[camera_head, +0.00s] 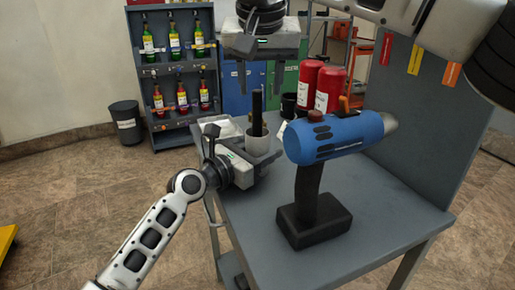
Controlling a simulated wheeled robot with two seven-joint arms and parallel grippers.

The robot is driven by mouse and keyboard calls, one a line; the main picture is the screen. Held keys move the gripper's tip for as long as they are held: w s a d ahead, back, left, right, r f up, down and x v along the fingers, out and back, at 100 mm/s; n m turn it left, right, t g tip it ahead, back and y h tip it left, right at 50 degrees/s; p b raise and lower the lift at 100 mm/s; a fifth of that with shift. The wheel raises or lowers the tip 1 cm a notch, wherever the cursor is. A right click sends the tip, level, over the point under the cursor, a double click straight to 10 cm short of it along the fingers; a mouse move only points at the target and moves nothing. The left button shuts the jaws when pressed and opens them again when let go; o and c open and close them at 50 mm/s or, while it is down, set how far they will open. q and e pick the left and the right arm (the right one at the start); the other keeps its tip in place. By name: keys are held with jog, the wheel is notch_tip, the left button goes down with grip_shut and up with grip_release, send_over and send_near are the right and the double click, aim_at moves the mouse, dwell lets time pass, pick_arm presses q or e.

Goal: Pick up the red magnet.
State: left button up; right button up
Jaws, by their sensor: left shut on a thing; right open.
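I cannot make out for certain which thing is the red magnet. A small brownish-red round piece (316,115) shows at the top of the blue drill (345,137), on it or behind it. My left gripper (256,158) is low over the table's left side, shut on what looks like the light grey cup (258,143). A dark upright stick (257,108) stands in that cup. The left fingertips are mostly hidden. My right gripper (260,82) is open and empty, pointing down above and behind the cup.
The drill stands upright on the grey table (375,215), filling its middle. Two red cylinders (328,88) and a black cup (289,104) stand behind it. A grey panel (420,120) closes the right side. A bottle shelf (175,75) and dark bin (127,123) stand back left.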

aim_at(258, 103)
jog(key=x, duration=0.3)
jog(key=shift+f, duration=0.15)
jog(key=shift+w+a+x, duration=0.15)
jog(key=shift+x, duration=1.2)
jog(key=shift+w+a+x, duration=0.1)
jog(key=shift+w+x, duration=0.05)
jog(key=shift+x, duration=1.2)
grip_shut()
